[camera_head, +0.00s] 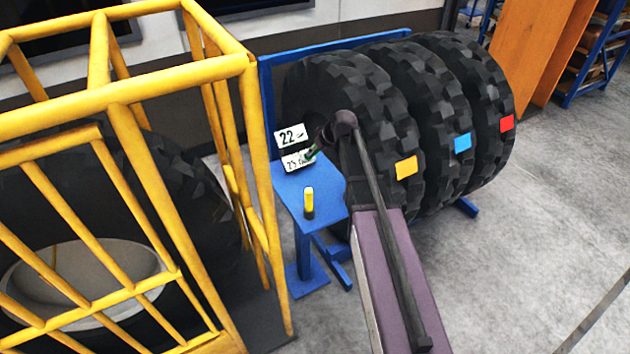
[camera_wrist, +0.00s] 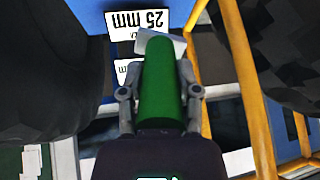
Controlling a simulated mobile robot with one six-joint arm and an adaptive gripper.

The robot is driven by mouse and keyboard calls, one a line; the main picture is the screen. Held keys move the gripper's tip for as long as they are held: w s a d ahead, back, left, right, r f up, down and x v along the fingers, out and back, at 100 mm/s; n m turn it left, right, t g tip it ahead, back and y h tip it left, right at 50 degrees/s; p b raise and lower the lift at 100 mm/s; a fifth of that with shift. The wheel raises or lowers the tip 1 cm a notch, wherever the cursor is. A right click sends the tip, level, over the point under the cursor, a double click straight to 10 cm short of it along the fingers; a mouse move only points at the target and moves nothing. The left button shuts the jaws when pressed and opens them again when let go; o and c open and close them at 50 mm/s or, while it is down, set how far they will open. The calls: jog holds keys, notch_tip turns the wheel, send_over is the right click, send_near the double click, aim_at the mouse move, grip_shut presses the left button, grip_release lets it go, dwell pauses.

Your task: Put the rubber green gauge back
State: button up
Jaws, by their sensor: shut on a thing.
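My gripper (camera_wrist: 159,93) is shut on the green gauge (camera_wrist: 160,75), a green cylinder with a pale tip, in the wrist view. In the head view my gripper (camera_head: 318,148) is over the back of a blue stand (camera_head: 325,196), in front of two white label plates. A label reading "25 mm" (camera_wrist: 140,20) appears upside down in the wrist view. The gauge tip is near the labels; I cannot tell whether it touches anything.
A yellow gauge with a dark base (camera_head: 308,202) stands upright on the blue stand. Large tyres with yellow, blue and red tags (camera_head: 420,110) stand to the right. A yellow cage (camera_head: 130,95) around another tyre is close on the left. Open floor (camera_head: 545,230) lies at the right.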

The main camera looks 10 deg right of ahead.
jog(key=shift+w+a, duration=0.1)
jog(key=shift+w, duration=0.2)
jog(key=shift+d, duration=0.2)
jog(key=shift+d+r, duration=0.1)
jog(key=shift+d, duration=1)
jog(key=shift+s, duration=0.1)
